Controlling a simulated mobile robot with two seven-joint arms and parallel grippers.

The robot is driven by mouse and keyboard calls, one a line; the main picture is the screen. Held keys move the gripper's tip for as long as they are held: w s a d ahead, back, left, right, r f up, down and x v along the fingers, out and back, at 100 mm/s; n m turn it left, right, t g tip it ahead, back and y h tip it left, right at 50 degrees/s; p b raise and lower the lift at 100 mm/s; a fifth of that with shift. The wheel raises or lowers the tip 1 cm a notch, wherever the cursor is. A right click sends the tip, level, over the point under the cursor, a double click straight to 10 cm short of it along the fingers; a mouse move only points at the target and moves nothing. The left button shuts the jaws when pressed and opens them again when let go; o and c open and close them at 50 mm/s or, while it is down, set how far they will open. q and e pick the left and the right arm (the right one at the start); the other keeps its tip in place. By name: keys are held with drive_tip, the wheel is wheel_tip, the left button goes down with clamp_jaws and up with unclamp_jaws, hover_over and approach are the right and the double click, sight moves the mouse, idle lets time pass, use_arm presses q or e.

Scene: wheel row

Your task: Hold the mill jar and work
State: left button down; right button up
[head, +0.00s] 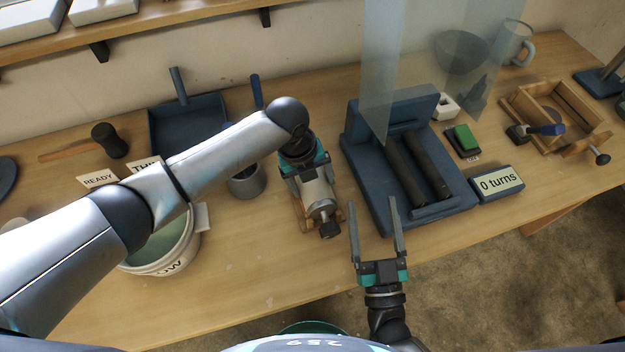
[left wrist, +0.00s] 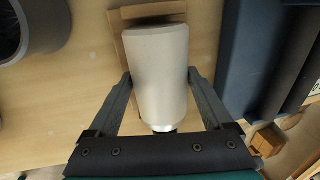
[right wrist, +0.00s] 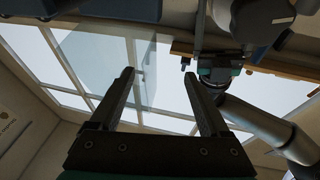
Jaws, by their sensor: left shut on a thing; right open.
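The mill jar (head: 318,193) is a pale grey cylinder with a dark knob at its near end, lying on a small wooden cradle (head: 304,225). My left gripper (head: 309,187) is shut on it from above. In the left wrist view the jar (left wrist: 158,75) lies between the two fingers (left wrist: 160,85). The blue roller mill (head: 360,180) with two dark rollers (head: 418,168) stands to the right, its rollers bare. A counter box (head: 497,183) reads "0 turns". My right gripper (head: 375,222) is open and empty near the table's front edge, in front of the mill.
A clear panel (head: 382,70) rises over the mill. A green button (head: 465,138) and a wooden box (head: 550,115) are to its right. A white bucket (head: 170,255), a grey cup (head: 246,182) and a blue tray (head: 188,128) are on the left. Bare table lies in front of the cradle.

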sight(332, 234)
drive_tip(key=s+a+f+n+g+y, duration=0.1)
drive_tip(key=s+f, duration=0.1)
drive_tip(key=s+a+f+n+g+y, duration=0.1)
drive_tip(key=s+a+f, duration=0.1)
drive_tip(key=s+f, duration=0.1)
drive_tip(key=s+a+f+n+g+y, duration=0.1)
drive_tip(key=s+f+g, duration=0.1)
drive_tip(key=s, duration=0.1)
drive_tip(key=shift+s+a+f, duration=0.25)
drive_tip(key=shift+a, duration=0.05)
drive_tip(key=shift+w, duration=0.15)
drive_tip(key=shift+x, duration=3.4)
